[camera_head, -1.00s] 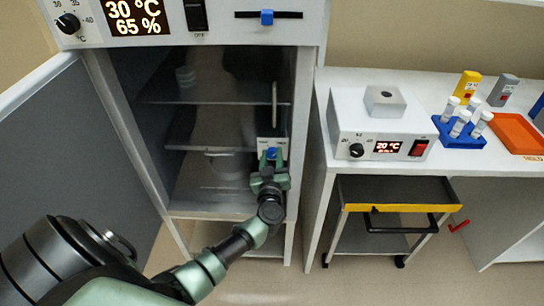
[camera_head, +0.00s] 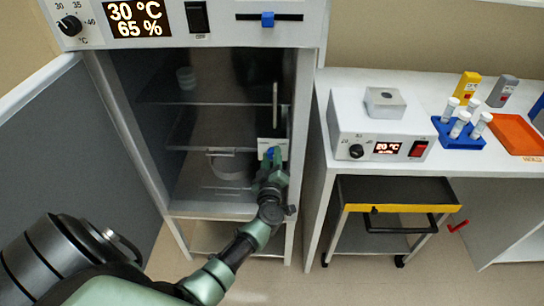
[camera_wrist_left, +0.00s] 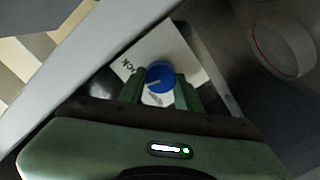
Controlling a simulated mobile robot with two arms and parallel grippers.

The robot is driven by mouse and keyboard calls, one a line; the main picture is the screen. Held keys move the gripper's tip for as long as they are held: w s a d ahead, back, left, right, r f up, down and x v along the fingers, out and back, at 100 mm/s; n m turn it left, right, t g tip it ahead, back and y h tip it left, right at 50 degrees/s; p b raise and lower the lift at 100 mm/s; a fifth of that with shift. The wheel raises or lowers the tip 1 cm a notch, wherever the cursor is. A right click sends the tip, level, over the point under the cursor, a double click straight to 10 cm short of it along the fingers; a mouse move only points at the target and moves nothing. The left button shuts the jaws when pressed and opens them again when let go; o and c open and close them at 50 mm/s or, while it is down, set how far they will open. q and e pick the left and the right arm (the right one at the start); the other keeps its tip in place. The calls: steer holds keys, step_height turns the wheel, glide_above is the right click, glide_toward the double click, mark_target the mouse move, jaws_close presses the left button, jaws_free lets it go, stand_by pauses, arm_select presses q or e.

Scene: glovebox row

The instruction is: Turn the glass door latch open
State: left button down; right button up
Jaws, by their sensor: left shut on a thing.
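The glass door latch is a blue knob (camera_wrist_left: 160,76) on a white plate (camera_wrist_left: 146,54) with dark lettering, part of it reading "ock". My left gripper (camera_wrist_left: 160,92) is shut on the knob, one green finger on each side. In the head view the left gripper (camera_head: 271,168) is at the lower right of the cabinet front, and its fingers partly cover the blue knob (camera_head: 270,153). The glass door (camera_head: 225,120) spans the cabinet opening and has a vertical handle (camera_head: 275,105) above the latch. My right gripper is not in view.
The cabinet's outer door (camera_head: 75,170) stands open at the left. Shelves with a beaker (camera_head: 230,165) show behind the glass. At the right, a bench holds a heater block (camera_head: 380,130), a blue tube rack (camera_head: 458,132) and an orange tray (camera_head: 518,133). A cart (camera_head: 395,205) stands below.

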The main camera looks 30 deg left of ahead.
arm_select(q)
steer(key=n, duration=0.2)
steer(key=shift+f+n, duration=0.15)
steer(key=shift+n, duration=0.25)
steer(key=n+b, duration=0.1)
steer(key=n, duration=0.2)
steer(key=shift+s+f+n, duration=0.1)
steer(key=shift+n, duration=0.2)
steer(key=n+b, duration=0.2)
steer(key=n, duration=0.3)
steer(key=shift+n, duration=0.4)
steer(key=c, duration=1)
jaws_free()
steer(key=shift+a, duration=0.1)
steer(key=v, duration=0.7)
steer(key=shift+s+d+p, duration=0.25)
steer(key=shift+s+p, duration=0.05)
steer(key=shift+p, duration=0.15)
